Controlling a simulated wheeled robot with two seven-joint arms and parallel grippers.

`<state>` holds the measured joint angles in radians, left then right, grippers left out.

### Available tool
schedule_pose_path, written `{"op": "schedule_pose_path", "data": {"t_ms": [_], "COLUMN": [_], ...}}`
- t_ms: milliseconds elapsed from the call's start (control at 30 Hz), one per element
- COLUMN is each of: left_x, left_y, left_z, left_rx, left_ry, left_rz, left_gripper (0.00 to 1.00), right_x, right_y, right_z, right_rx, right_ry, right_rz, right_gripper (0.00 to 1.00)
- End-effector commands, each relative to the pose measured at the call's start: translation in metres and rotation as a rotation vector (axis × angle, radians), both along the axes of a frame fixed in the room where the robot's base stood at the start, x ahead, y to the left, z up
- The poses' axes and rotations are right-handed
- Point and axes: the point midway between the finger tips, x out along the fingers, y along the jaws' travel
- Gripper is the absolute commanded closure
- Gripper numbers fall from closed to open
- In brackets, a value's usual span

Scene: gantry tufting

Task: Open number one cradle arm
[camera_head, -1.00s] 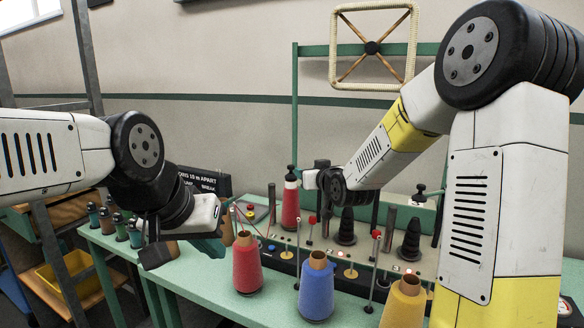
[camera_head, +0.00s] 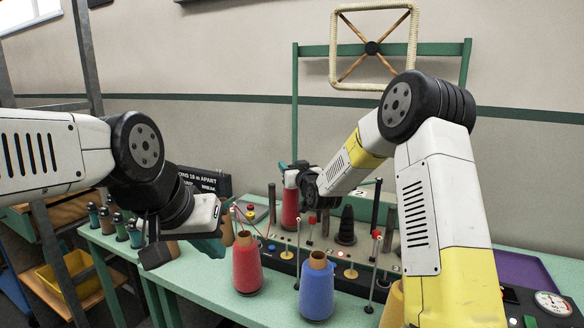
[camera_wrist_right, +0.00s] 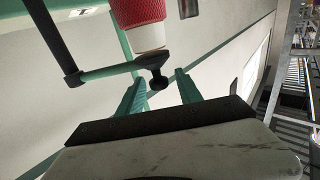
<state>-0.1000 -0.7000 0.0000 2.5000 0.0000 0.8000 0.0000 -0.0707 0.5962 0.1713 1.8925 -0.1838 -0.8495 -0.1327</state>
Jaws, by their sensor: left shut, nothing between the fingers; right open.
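Number one cradle arm shows in the right wrist view as a teal bar (camera_wrist_right: 108,71) ending in a black knob (camera_wrist_right: 158,80). It joins a dark post at the left and passes by the white tip of a red cone (camera_wrist_right: 138,12). My right gripper (camera_wrist_right: 161,72) is open, with the knob between its teal fingers in that view; I cannot tell whether they touch it. In the head view my right gripper (camera_head: 289,166) is over the rear red cone (camera_head: 290,206) and hides most of the cradle arm. My left gripper (camera_head: 210,246) is shut and empty, left of the front red cone.
A front red cone (camera_head: 247,265), a blue cone (camera_head: 317,288) and a partly hidden yellow cone (camera_head: 393,305) stand on the green table. Thin posts with red and white tips rise nearby. A black cone (camera_head: 346,227) stands behind. A purple tray (camera_head: 524,270) lies at right.

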Motion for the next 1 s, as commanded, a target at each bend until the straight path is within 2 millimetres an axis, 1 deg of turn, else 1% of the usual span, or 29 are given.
{"op": "schedule_pose_path", "data": {"t_ms": [200,267,400,433,1000], "left_x": [0.0,0.0,0.0,0.0,0.0], "left_y": [0.0,0.0,0.0,0.0,0.0], "left_z": [0.0,0.0,0.0,0.0,0.0], "left_rx": [0.0,0.0,0.0,0.0,0.0], "left_ry": [0.0,0.0,0.0,0.0,0.0], "left_rz": [0.0,0.0,0.0,0.0,0.0], "left_gripper": [1.0,1.0,1.0,1.0,1.0], "right_x": [0.0005,0.0004,0.0004,0.0003,0.0002], "right_y": [0.0002,0.0,-0.0001,0.0,-0.0002], "right_z": [0.0001,0.0001,0.0002,0.0001,0.0001], "right_rx": [0.0,0.0,0.0,0.0,0.0], "right_ry": [0.0,0.0,0.0,0.0,0.001], "right_rz": [0.0,0.0,0.0,0.0,0.0], "right_gripper": [0.58,0.68,0.95,1.0,1.0]}}
